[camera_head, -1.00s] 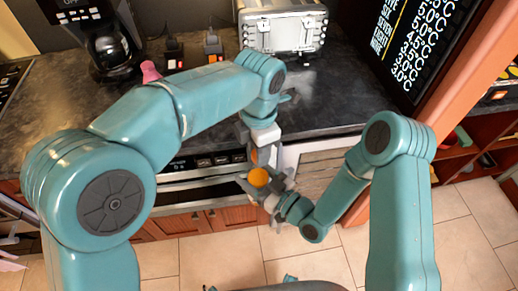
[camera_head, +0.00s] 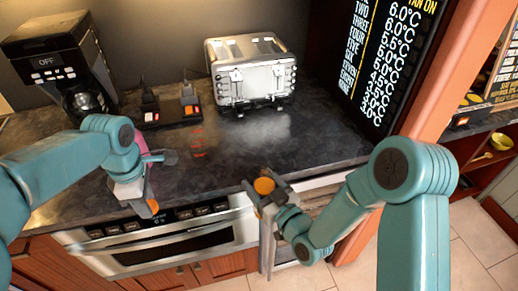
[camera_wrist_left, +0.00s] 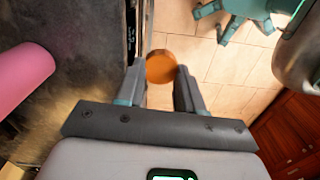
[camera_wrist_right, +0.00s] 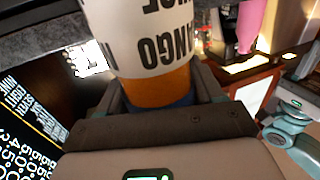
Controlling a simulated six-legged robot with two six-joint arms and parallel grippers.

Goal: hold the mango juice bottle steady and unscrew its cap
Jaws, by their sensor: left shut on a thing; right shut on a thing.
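The mango juice bottle (camera_wrist_right: 155,45) has a white label reading "MANGO" and shows orange below it in the right wrist view. My right gripper (camera_head: 266,191) is shut around it, in front of the counter. In the head view I look onto its round orange top (camera_head: 264,186); most of its body is hidden by the gripper. My left gripper (camera_head: 150,202) is shut on the orange cap (camera_wrist_left: 162,67), seen as a disc between the fingers in the left wrist view. The cap also shows in the head view (camera_head: 153,206), well to the left of the bottle and apart from it.
A coffee maker (camera_head: 62,68), a power strip (camera_head: 170,114) and a silver toaster (camera_head: 250,70) stand on the dark counter (camera_head: 240,140). A pink object (camera_head: 141,142) is behind my left gripper. An oven (camera_head: 165,246) is below the counter edge. The middle of the counter is clear.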

